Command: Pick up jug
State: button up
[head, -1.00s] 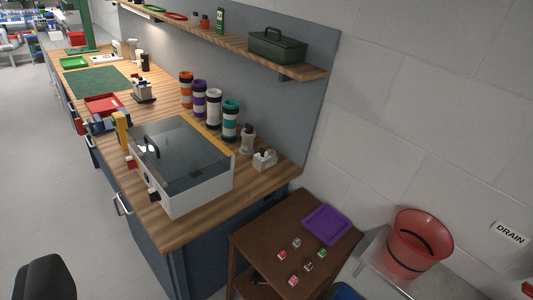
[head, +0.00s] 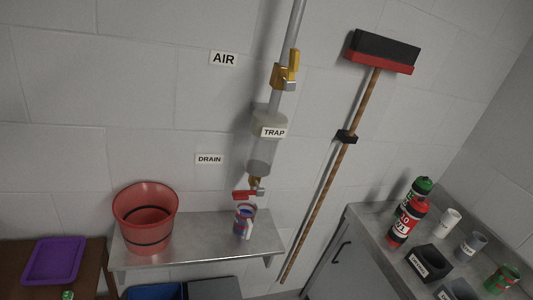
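A small jug-like vessel with red, white and blue markings (head: 242,222) stands on a grey metal wall shelf (head: 190,241), to the right of a red bucket (head: 146,232). It sits below the red-handled valve (head: 247,194) at the foot of the clear trap (head: 263,153). A pale part at its right side may be a handle; it is too small to be sure. My gripper is not in view.
A broom (head: 345,136) leans on the wall right of the trap. A metal counter (head: 372,238) at the right holds bottles, cups and dark blocks. A purple tray (head: 54,260) lies on a brown table at lower left. Bins stand under the shelf.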

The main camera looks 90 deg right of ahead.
aim_at(247, 210)
jog(key=z, duration=1.95)
